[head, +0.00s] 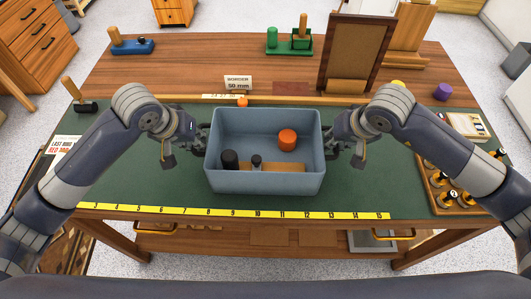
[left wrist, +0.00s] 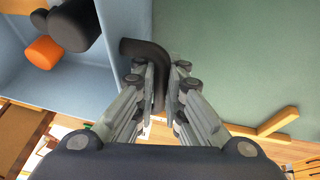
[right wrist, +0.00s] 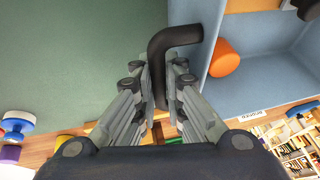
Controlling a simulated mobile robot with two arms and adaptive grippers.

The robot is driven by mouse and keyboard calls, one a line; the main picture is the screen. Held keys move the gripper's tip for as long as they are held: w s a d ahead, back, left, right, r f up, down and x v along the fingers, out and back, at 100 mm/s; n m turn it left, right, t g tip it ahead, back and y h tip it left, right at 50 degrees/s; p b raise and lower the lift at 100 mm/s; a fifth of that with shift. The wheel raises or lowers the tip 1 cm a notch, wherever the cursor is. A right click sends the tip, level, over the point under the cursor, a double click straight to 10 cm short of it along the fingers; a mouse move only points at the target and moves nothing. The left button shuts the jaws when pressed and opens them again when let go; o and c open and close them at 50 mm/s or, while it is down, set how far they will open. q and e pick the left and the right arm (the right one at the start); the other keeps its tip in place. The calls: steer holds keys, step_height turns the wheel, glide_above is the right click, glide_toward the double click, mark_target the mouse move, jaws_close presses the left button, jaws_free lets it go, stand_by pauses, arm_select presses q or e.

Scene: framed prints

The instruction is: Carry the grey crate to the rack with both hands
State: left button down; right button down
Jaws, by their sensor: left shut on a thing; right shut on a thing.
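The grey crate (head: 264,184) is over the middle of the green mat in the head view, looking level. It holds an orange cylinder (head: 287,139), a black cylinder (head: 229,160), a smaller dark piece (head: 256,162) and a wooden block (head: 285,167). My left gripper (head: 203,138) is at the crate's left side; in the left wrist view its fingers (left wrist: 162,85) are shut on a black handle (left wrist: 140,47). My right gripper (head: 331,140) is at the right side; its fingers (right wrist: 160,85) are shut on the other black handle (right wrist: 176,36). I cannot tell whether the crate touches the mat.
The workbench has a green mat (head: 365,185) with a yellow ruler strip (head: 240,212) along its front. A framed board (head: 352,55) stands behind right. A tray of dark knobs (head: 447,190) is at right. A small card (head: 238,84) and an orange knob (head: 243,102) are behind the crate.

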arm_select(q)
steer(key=shift+w+r, duration=0.15)
steer(key=shift+r, duration=0.15)
arm_select(e)
steer(key=shift+w+r, duration=0.15)
steer(key=shift+r, duration=0.1)
